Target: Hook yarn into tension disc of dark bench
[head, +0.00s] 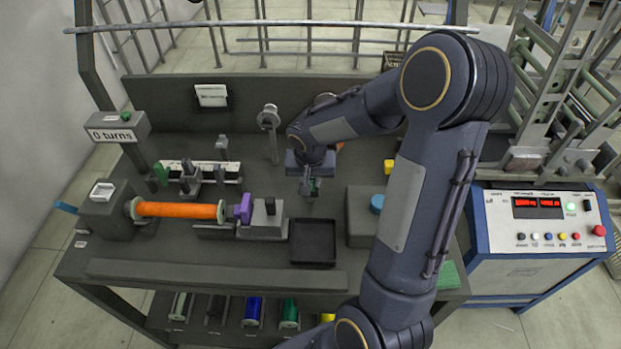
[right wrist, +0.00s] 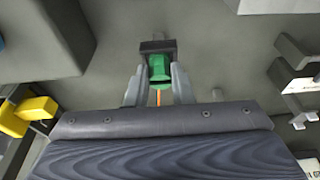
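The dark bench (head: 215,268) fills the middle of the head view. A pale round disc (head: 269,117) stands on a post near its back; it looks like the tension disc. A second round part (head: 325,98) behind it is partly hidden by my right arm. My right gripper (head: 312,187) is low over the middle of the bench, in front and to the right of the disc post. In the right wrist view its fingers close around a green piece (right wrist: 158,68) with a dark block at its far end. A thin orange strand of yarn (right wrist: 158,97) shows between the fingers. My left gripper is out of view.
An orange bobbin (head: 180,210) lies between the winder and a purple piece (head: 243,207) at the left. A black tray (head: 313,254) sits in front of the gripper. A grey block with a blue knob (head: 376,203) stands to the right. Yellow part (right wrist: 38,105) is beside the wrist.

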